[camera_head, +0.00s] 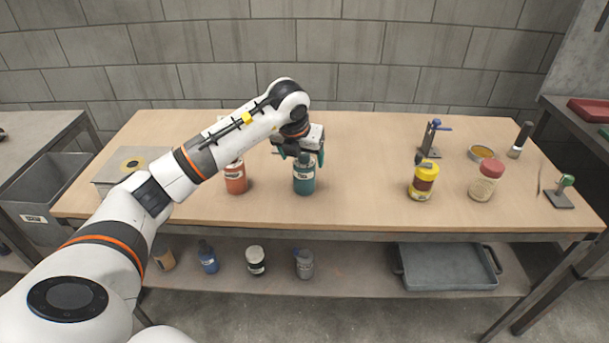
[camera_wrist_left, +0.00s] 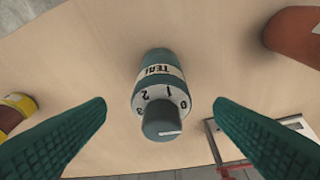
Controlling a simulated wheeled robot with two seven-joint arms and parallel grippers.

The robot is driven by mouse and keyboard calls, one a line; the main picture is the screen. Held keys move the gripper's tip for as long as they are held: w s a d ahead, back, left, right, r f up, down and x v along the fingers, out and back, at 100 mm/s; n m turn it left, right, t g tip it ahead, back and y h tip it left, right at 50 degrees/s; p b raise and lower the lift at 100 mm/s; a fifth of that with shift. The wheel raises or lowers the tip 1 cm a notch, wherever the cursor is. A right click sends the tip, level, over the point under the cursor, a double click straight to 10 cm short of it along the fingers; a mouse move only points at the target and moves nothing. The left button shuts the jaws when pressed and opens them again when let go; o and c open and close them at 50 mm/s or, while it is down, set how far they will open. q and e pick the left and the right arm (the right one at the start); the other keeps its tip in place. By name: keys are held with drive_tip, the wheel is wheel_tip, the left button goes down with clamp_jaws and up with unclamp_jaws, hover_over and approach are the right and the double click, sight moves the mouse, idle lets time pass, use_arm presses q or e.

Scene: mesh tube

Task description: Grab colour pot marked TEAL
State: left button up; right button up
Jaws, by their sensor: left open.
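The teal colour pot (camera_head: 304,178) stands upright on the wooden workbench, near its front edge and left of the middle. In the left wrist view the pot (camera_wrist_left: 160,90) shows a pale label reading TEAL, a ring with numbers and a grey-teal cap. My left gripper (camera_head: 306,158) is just above and behind the pot in the head view. In the left wrist view its two green fingers (camera_wrist_left: 160,125) are apart, with the pot between them in the picture and a gap on each side. I cannot tell how far down they reach. My right gripper is not in view.
An orange pot (camera_head: 236,180) stands close left of the teal pot. A yellow-lidded jar (camera_head: 423,184) and a red-lidded jar (camera_head: 487,182) stand to the right. The bench (camera_head: 355,185) is clear between. Several bottles and a grey tray (camera_head: 447,267) sit on the lower shelf.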

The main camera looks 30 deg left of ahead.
sight(304, 163)
use_arm(q)
drive_tip(key=x, duration=0.5)
drive_tip(key=shift+w+a+p, duration=0.15)
drive_tip(key=shift+w+p, duration=0.1)
drive_tip(key=shift+p, duration=0.15)
drive_tip(key=shift+c, duration=0.4)
drive_tip(key=shift+r, duration=0.1)
drive_tip(key=c, duration=1.1)
